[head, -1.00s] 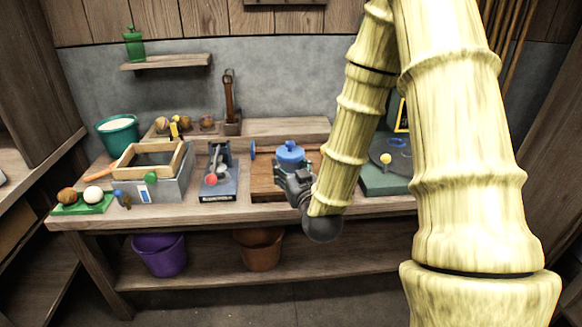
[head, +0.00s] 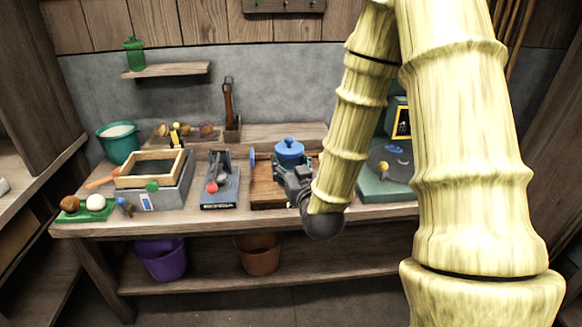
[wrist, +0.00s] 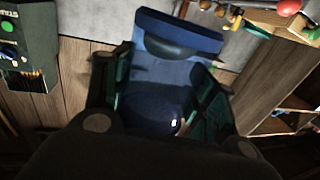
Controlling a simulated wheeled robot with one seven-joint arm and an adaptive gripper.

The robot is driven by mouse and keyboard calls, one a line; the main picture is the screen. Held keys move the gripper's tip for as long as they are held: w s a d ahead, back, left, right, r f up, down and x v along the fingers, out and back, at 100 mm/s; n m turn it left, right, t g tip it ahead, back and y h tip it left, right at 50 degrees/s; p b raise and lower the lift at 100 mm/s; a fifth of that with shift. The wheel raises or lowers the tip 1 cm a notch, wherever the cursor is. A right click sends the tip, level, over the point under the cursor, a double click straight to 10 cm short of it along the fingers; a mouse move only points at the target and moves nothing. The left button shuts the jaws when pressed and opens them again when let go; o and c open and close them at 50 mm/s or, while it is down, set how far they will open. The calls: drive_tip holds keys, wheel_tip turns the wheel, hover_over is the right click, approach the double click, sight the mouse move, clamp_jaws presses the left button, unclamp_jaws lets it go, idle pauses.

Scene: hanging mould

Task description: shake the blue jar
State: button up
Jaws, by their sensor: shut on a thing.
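The blue jar (head: 289,151) with its knobbed lid stands out above the wooden board on the bench in the head view. My gripper (head: 297,178) reaches it from the front right and is shut on it. In the wrist view the jar (wrist: 163,75) fills the space between the two dark fingers of my gripper (wrist: 160,92). The jar looks upright in the head view. Its lower part is hidden by my gripper, so I cannot tell whether it touches the board.
The wooden board (head: 263,193) lies below the jar. A grey device with a red knob (head: 219,190) and a wood-framed grey box (head: 165,190) stand to the left. A green turntable-like unit (head: 375,187) is to the right, partly behind my arm. A green jar (head: 134,55) stands on the wall shelf.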

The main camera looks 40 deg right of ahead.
sight(289, 149)
wheel_tip(289, 149, up, 4)
drive_tip(key=shift+f+p, duration=0.15)
drive_tip(key=shift+p, duration=0.75)
drive_tip(key=shift+f, duration=0.1)
wheel_tip(289, 149, down, 7)
drive_tip(key=b, duration=0.6)
wheel_tip(289, 149, up, 7)
drive_tip(key=p, duration=0.5)
drive_tip(key=shift+p, duration=0.3)
